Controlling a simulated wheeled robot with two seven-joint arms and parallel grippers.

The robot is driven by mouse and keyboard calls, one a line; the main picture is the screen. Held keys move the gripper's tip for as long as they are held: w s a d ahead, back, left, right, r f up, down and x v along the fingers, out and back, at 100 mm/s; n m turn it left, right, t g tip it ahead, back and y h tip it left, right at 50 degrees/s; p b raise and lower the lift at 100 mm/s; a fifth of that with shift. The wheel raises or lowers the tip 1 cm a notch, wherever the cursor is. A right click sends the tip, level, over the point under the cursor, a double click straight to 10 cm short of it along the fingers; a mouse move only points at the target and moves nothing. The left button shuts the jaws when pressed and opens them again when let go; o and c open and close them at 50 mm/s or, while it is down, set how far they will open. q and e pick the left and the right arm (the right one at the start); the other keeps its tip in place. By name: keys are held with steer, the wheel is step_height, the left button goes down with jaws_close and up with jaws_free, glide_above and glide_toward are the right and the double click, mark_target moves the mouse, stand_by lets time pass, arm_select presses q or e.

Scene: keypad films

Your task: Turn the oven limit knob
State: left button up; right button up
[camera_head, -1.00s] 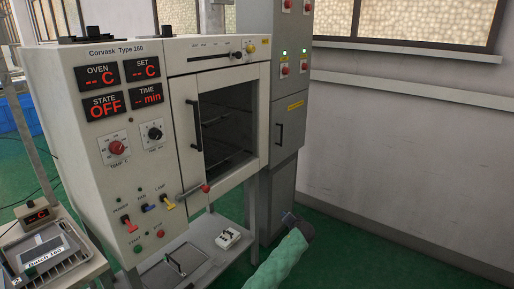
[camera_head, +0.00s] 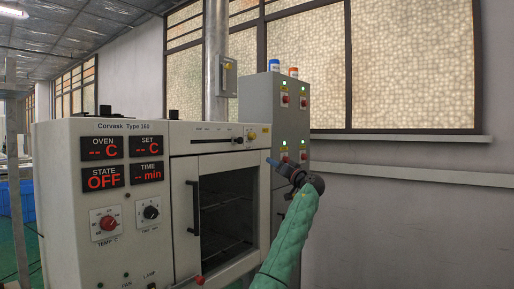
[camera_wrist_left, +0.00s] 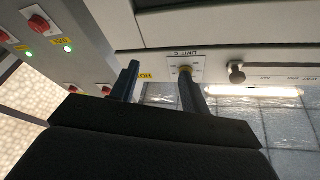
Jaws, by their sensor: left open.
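The oven limit knob (camera_head: 251,135) is a small yellow knob at the upper right of the oven front (camera_head: 180,137). In the left wrist view the brass-coloured knob (camera_wrist_left: 185,69) sits on a white plate marked LIMIT C. My left gripper (camera_head: 271,162) is open, to the right of and below the knob in the head view. The other finger is well to the left. My right gripper is out of view.
The oven door handle (camera_head: 194,208) stands out left of the door window. A grey cabinet (camera_head: 258,95) with red switches and green lamps stands behind the gripper. Free room lies right of my arm.

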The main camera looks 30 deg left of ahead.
arm_select(q)
steer(key=n+g+y, duration=0.1)
steer(key=n+g, duration=0.1)
glide_toward(254, 137)
steer(key=shift+p+x, duration=0.5)
steer(key=shift+x, duration=3.8)
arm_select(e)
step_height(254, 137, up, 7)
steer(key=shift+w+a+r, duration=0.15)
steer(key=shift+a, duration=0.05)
arm_select(q)
steer(key=shift+w, duration=0.2)
steer(key=shift+c, duration=0.5)
steer(key=c, duration=0.9)
